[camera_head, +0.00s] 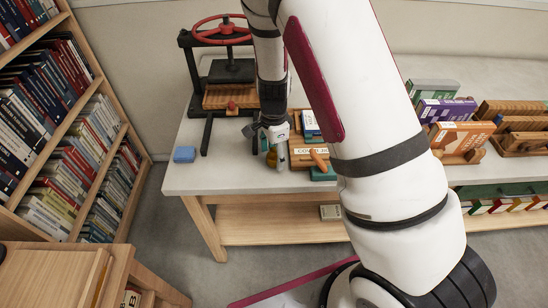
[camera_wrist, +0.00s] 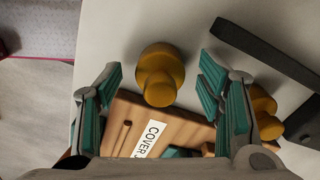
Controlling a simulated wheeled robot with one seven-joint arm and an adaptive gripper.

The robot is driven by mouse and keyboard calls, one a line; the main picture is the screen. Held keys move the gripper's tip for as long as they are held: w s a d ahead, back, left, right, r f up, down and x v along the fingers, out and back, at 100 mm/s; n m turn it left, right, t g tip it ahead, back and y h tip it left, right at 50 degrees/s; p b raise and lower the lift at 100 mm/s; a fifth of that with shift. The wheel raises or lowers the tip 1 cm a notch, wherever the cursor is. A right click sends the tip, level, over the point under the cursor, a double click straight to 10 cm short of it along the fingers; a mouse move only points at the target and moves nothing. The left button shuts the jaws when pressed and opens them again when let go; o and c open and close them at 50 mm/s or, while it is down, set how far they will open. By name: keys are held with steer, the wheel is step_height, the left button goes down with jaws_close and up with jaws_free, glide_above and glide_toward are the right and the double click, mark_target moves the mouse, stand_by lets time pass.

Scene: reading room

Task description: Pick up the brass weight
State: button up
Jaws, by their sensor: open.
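A brass weight (camera_wrist: 160,80), a rounded knobbed piece, stands on the pale table top between my two fingers in the wrist view. A second brass piece (camera_wrist: 262,103) shows partly behind the right finger. My gripper (camera_wrist: 162,88) is open, with teal pads on both sides and a gap between them and the nearer weight. In the head view my gripper (camera_head: 268,136) points down over the table, and a bit of brass (camera_head: 271,158) shows just below it. The fingers hide most of the brass there.
A wooden tray (camera_wrist: 125,110) labelled "COVER" lies close beside the weight. A black press (camera_head: 230,70) with a red wheel stands behind, its dark foot (camera_wrist: 265,50) near the right finger. Boxes and wooden racks (camera_head: 520,120) stand right.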

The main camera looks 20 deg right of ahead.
steer(key=shift+f, duration=0.4)
steer(key=shift+c, duration=0.2)
jaws_close()
steer(key=shift+r, duration=0.1)
